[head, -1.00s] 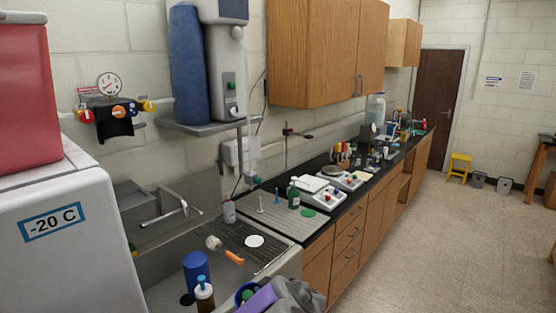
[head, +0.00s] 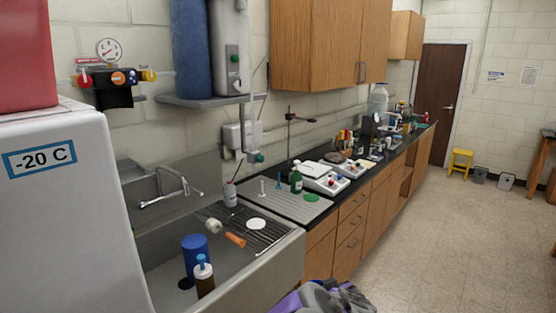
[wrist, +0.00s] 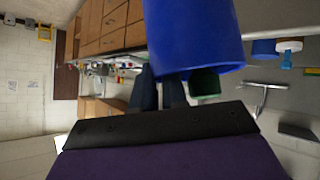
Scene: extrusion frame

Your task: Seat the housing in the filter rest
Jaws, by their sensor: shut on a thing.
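My gripper (wrist: 160,88) shows in the wrist view with two dark fingers closed on a large blue cylindrical housing (wrist: 190,35). A dark green round part (wrist: 205,84) shows beside the housing's lower edge; I cannot tell whether it belongs to it. The housing is held clear of the counter and sink. In the head view only the purple and grey part of my arm shows at the bottom edge, and the held housing is out of sight. I cannot make out which thing is the filter rest.
The sink (head: 285,255) holds a blue cylinder (head: 195,252) and a brown bottle (head: 204,278). A white disc (head: 256,224) and an orange-handled tool (head: 235,240) lie on its rack. A green bottle (head: 296,180) stands on the counter.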

